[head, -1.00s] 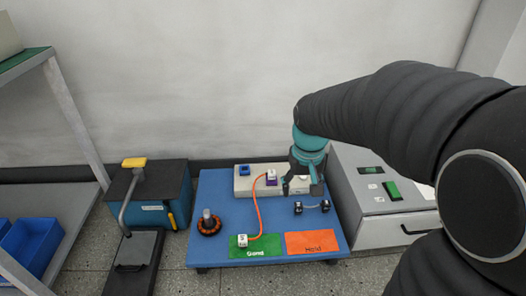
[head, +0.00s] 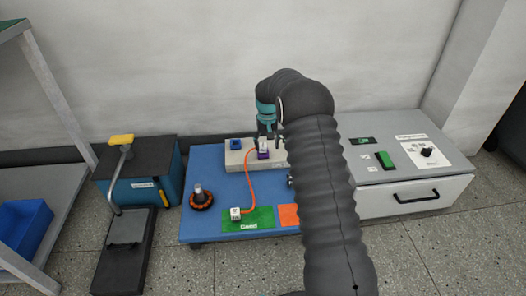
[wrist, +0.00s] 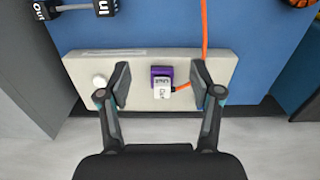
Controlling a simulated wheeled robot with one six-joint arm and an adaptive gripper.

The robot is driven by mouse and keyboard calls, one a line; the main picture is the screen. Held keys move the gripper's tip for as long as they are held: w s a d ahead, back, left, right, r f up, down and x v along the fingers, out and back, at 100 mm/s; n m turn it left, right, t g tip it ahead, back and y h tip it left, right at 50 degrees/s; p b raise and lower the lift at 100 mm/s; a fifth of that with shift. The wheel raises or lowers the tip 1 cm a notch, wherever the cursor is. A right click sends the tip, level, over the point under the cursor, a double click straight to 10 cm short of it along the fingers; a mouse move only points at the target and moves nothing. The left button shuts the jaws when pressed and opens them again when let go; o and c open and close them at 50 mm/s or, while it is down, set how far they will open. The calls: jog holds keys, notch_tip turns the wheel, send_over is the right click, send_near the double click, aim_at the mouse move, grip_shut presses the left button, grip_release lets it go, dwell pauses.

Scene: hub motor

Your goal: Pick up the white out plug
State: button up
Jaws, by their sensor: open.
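The white out plug (wrist: 162,92) sits in the purple socket (wrist: 160,71) on the pale block (wrist: 80,74); its lettering partly reads "Out". An orange cable (wrist: 204,45) leads from it. In the head view the white plug (head: 264,144) shows just below my gripper. My gripper (wrist: 160,86) is open, one finger to each side of the plug with gaps on both sides; neither finger appears to touch it. In the head view my gripper (head: 267,131) is over the block, partly hidden by my arm.
The cable's other white plug (head: 235,213) lies on the green mat (head: 262,219). A blue socket (head: 236,145) is on the block. A black plug pair (wrist: 103,8) lies on the blue table (head: 205,165). A grey control box (head: 400,165) stands to the right.

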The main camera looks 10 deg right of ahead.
jog(key=w+f, duration=0.2)
jog(key=w, duration=0.3)
jog(key=t, duration=0.2)
send_near(263, 145)
jog(key=f, duration=0.3)
jog(key=w+f+b, duration=0.1)
jog(key=f, duration=0.1)
jog(key=shift+a, duration=0.15)
jog(key=shift+w+f+b, duration=0.2)
jog(key=shift+f+b, duration=0.05)
jog(key=shift+f, duration=1.15)
jog(key=shift+w+f+b, duration=0.25)
jog(key=shift+f, duration=1.15)
grip_shut()
